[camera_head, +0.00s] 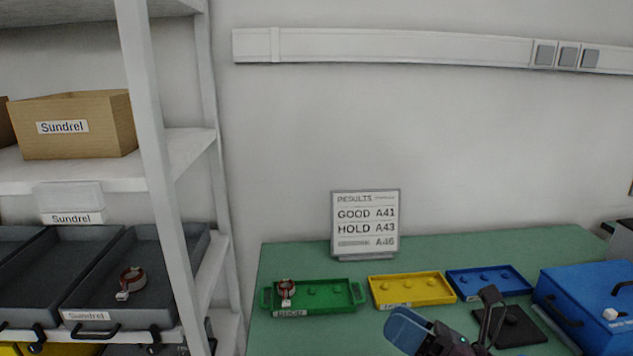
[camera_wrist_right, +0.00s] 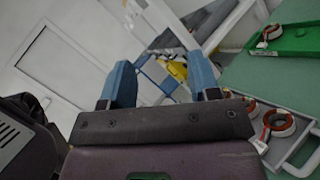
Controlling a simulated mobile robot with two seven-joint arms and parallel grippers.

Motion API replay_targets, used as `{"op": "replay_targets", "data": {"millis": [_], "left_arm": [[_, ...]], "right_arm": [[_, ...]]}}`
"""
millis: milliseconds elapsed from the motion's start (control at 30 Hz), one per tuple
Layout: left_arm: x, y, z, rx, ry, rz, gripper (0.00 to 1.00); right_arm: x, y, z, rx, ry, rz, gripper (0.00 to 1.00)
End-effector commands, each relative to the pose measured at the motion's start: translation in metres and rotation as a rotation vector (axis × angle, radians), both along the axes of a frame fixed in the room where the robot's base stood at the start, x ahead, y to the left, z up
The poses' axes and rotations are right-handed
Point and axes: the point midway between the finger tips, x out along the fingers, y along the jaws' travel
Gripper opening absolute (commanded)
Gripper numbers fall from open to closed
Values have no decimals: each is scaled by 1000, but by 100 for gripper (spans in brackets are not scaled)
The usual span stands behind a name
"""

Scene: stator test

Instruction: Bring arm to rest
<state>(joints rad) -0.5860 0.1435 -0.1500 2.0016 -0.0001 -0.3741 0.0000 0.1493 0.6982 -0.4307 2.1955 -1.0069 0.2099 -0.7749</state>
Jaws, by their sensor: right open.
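My right gripper (camera_head: 412,332) shows at the bottom of the head view, with a blue finger over the near part of the green bench. In the right wrist view its two blue fingers (camera_wrist_right: 161,82) stand apart with nothing between them. My left gripper is not in view. A red-brown stator (camera_head: 286,288) sits at the left end of the green tray (camera_head: 325,298). The wrist view also shows the green tray (camera_wrist_right: 295,42) with a stator (camera_wrist_right: 271,33), and a light tray (camera_wrist_right: 294,152) with a stator (camera_wrist_right: 280,122) and part of another.
A yellow tray (camera_head: 412,290), a blue tray (camera_head: 489,281) and a black pad (camera_head: 518,328) lie on the bench (camera_head: 285,259). A blue case (camera_head: 590,290) stands right. A results sign (camera_head: 365,222) stands behind. A shelf rack (camera_head: 150,120) with a stator (camera_head: 131,281) in a grey bin stands left.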

Motion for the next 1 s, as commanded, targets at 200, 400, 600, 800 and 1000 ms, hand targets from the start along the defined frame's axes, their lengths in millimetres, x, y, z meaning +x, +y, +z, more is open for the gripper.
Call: {"op": "replay_targets", "data": {"millis": [200, 400, 600, 800, 1000], "left_arm": [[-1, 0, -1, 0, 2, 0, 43], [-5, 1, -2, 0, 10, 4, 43], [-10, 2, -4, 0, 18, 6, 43], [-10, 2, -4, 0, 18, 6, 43], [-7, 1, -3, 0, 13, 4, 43]], "right_arm": [[9, -50, -11, 457, 371, -291, 56], [1, -103, -54, 859, 717, -567, 56], [-38, -147, -116, 1239, 1051, -863, 56], [-103, -167, -177, 1576, 1353, -1176, 56], [-154, -168, -207, 1764, 1529, -1392, 56]]}}
